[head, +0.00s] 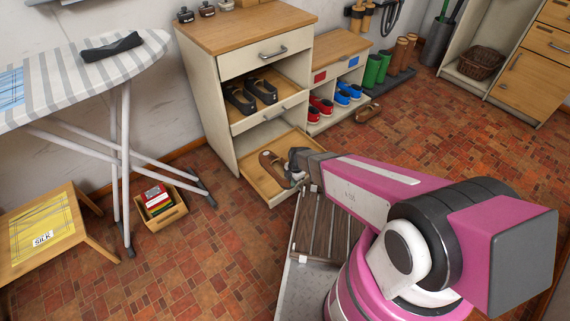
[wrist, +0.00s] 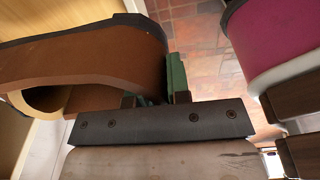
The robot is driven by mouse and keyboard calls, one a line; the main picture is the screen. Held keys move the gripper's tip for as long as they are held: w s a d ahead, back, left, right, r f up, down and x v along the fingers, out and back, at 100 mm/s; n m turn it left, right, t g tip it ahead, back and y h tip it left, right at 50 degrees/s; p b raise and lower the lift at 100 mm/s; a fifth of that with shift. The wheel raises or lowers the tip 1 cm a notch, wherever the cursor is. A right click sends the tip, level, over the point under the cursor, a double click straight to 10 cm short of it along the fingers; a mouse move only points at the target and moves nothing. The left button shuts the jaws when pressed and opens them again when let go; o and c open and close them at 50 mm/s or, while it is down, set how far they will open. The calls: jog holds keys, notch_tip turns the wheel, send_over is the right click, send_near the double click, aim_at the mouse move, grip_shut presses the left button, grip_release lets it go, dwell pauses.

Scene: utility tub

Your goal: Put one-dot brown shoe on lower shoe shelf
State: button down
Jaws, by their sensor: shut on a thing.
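A brown shoe (head: 273,168) is over the pulled-out lower shoe shelf (head: 256,186) of the cream cabinet. My gripper (head: 293,165) is shut on it at its right end. In the wrist view, the brown shoe (wrist: 85,55) fills the upper left, and its edge is between the fingers of my gripper (wrist: 155,98). I cannot tell whether the shoe touches the shelf. Another brown shoe (head: 368,113) lies on the floor to the right. No dots can be made out on either shoe.
A pair of black shoes (head: 252,94) sits on the upper pulled-out shelf (head: 270,113), above the lower one. A low cabinet (head: 330,50) with red and blue shoes stands right of it. An ironing board (head: 85,65) stands left. The tiled floor (head: 185,255) at front left is clear.

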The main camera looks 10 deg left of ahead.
aim_at(277, 166)
jog(key=shift+s+a+f, duration=0.1)
jog(key=shift+s+f, duration=0.15)
jog(key=shift+f, duration=0.2)
jog(key=shift+w+a+f+n, duration=0.1)
jog(key=shift+f+n, duration=0.15)
jog(key=shift+n, duration=0.05)
jog(key=w+a+f, duration=0.1)
jog(key=w+f, duration=0.1)
jog(key=w, duration=0.1)
jog(key=w+a+f, duration=0.1)
jog(key=w+f, duration=0.1)
jog(key=w, duration=0.2)
jog(key=w+a+f, duration=0.2)
jog(key=w, duration=0.1)
jog(key=shift+w+f, duration=0.25)
jog(key=shift+f, duration=2.2)
jog(key=c, duration=1.1)
grip_release()
notch_tip(277, 166, up, 12)
jog(key=d, duration=0.1)
jog(key=shift+w, duration=0.4)
